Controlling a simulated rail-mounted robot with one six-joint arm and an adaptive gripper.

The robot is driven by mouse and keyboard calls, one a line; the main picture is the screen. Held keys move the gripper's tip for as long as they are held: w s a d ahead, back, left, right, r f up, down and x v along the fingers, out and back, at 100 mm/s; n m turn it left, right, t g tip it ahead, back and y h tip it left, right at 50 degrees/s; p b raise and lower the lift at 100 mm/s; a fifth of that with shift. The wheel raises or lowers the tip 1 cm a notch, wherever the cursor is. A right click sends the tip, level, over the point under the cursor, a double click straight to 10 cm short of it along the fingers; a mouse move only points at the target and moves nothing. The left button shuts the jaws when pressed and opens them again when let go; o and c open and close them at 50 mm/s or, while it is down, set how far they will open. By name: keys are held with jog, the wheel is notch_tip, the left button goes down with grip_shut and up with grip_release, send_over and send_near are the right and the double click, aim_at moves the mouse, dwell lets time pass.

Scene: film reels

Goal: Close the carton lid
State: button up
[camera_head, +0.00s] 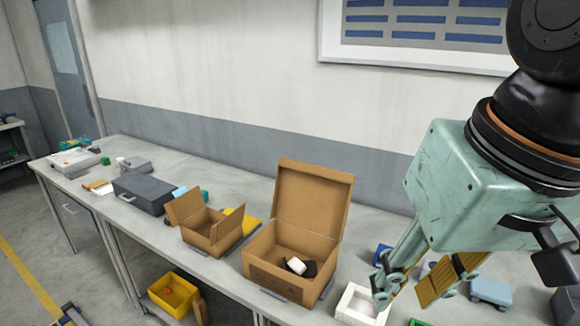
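The brown carton (265,268) stands on the workbench in the middle of the camera_head view. Its lid (313,198) is hinged at the back and stands up nearly vertical, so the carton is open. A white and black item (298,266) lies inside; the rest of the inside is partly hidden by the front wall. My gripper (405,292) is to the right of the carton, pointing down, apart from carton and lid. Its two fingers are spread with nothing seen between them.
A smaller open carton (205,238) with raised flaps stands left of the carton, with a dark grey case (143,193) beyond it. A white open tray (358,305) lies beneath my gripper. The wall runs behind the bench.

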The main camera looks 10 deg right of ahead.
jog(key=w+a+r+m+g+y+p, duration=0.15)
jog(key=w+m+y+p, duration=0.4)
jog(key=w, duration=0.85)
jog(key=w+a+r+m+g+y+p, duration=0.1)
jog(key=w+a+m+y+p, duration=0.15)
jog(key=w+m, duration=0.85)
jog(key=m+t+y+p, duration=0.3)
jog(key=m+t+p, duration=0.35)
jog(key=m, duration=0.45)
send_near(320, 167)
jog(key=d, duration=0.2)
jog(key=shift+r+n, duration=0.2)
jog(key=shift+n, duration=0.05)
jog(key=shift+w+a, duration=0.1)
jog(key=shift+a, duration=0.05)
jog(key=shift+p+x, duration=0.85)
jog(key=shift+x, duration=5.95)
grip_shut()
